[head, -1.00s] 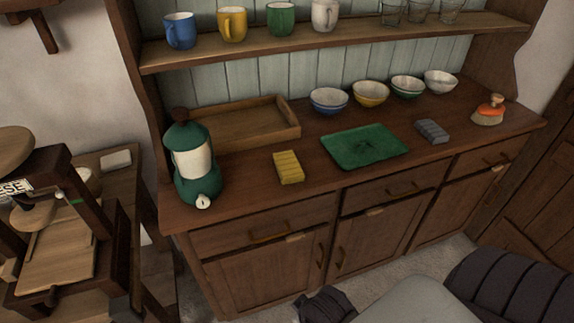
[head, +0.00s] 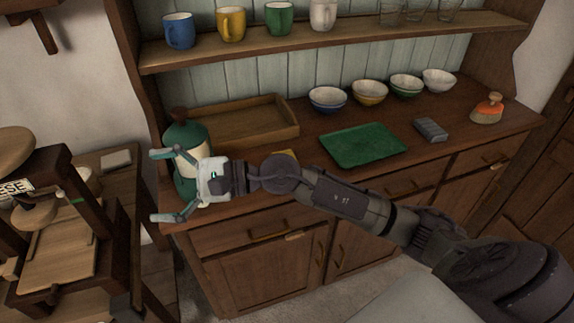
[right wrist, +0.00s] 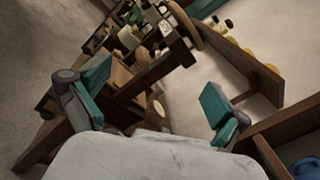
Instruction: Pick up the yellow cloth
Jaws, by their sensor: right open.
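The yellow cloth (head: 286,154) lies folded on the wooden counter. In the head view my right arm hides all but a thin strip of its far edge. My right gripper (head: 158,186) is open and empty, left of the cloth, in front of the green and cream dispenser. Its fingers point left. In the right wrist view the open fingers (right wrist: 165,112) have nothing between them, and the cloth is not in sight there. My left gripper is not in view.
The green and cream dispenser (head: 186,138) stands right behind my right gripper. A wooden tray (head: 235,122) is behind the cloth. A wooden press (head: 60,225) stands at the left.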

